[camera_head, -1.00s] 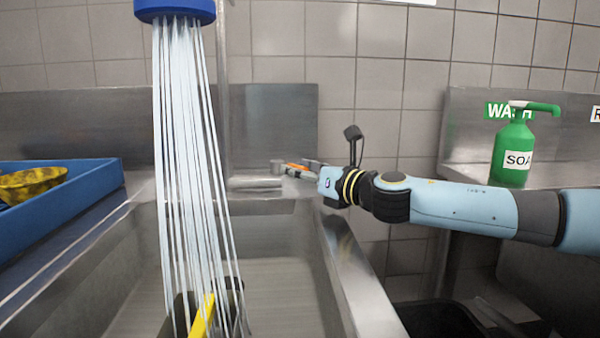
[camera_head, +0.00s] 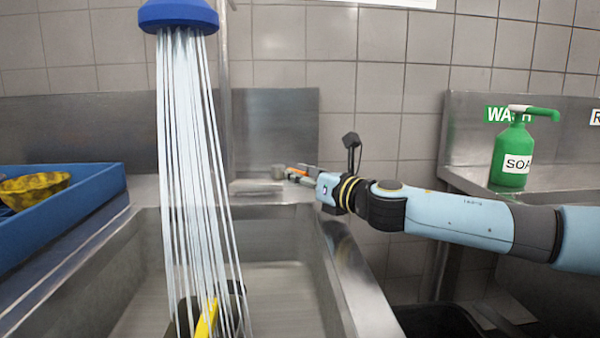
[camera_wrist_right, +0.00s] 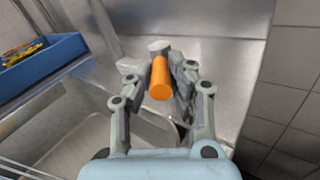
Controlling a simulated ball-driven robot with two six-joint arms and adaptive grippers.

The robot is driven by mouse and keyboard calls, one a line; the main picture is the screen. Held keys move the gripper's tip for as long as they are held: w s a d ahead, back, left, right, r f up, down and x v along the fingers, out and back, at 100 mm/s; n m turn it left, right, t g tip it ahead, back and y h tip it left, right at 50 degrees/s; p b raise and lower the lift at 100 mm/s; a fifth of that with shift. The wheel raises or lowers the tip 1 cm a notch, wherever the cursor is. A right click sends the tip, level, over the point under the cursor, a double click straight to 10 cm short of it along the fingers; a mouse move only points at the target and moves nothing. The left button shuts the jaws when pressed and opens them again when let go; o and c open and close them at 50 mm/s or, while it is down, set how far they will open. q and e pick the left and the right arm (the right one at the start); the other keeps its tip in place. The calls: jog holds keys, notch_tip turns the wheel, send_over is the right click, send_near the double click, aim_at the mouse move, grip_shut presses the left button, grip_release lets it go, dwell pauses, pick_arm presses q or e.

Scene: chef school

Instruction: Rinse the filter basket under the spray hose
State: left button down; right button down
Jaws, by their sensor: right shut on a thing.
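The spray hose head (camera_head: 178,16) is blue and hangs at the upper left in the head view. Streams of water (camera_head: 190,150) fall from it into the steel sink. My right gripper (camera_head: 308,171) is shut on an orange handle (camera_wrist_right: 160,78), left of its arm and beyond the sink's far right corner. A small grey cup-like end (camera_head: 278,172) sits at the handle's far end; this looks like the filter basket, mostly hidden in the right wrist view. It is to the right of the water, apart from it. My left gripper is not in view.
The steel sink (camera_head: 325,265) lies below the spray. A dark object with a yellow part (camera_head: 207,318) is low in it, behind the water. A blue tray (camera_head: 65,215) with a yellow item stands left. A green soap bottle (camera_head: 512,152) stands on the right ledge.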

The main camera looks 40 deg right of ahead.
jog(key=shift+a+r+m+h+p, duration=0.15)
jog(key=shift+r+m+h+p, duration=0.15)
jog(key=shift+p, duration=0.05)
jog(key=shift+a+f+h, duration=0.15)
jog(key=shift+f+h, duration=0.05)
jog(key=shift+h, duration=0.2)
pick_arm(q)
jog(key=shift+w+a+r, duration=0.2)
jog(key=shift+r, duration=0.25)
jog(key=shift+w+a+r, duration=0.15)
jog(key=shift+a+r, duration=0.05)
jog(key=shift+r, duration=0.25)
pick_arm(e)
jog(key=shift+f, duration=0.1)
jog(key=c, duration=1.2)
grip_release()
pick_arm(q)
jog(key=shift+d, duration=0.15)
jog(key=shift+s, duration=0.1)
pick_arm(e)
jog(key=shift+s, duration=0.5)
jog(key=s, duration=0.3)
jog(key=s+a, duration=0.1)
jog(key=s, duration=0.6)
jog(key=shift+s+a, duration=0.35)
jog(key=shift+s, duration=0.05)
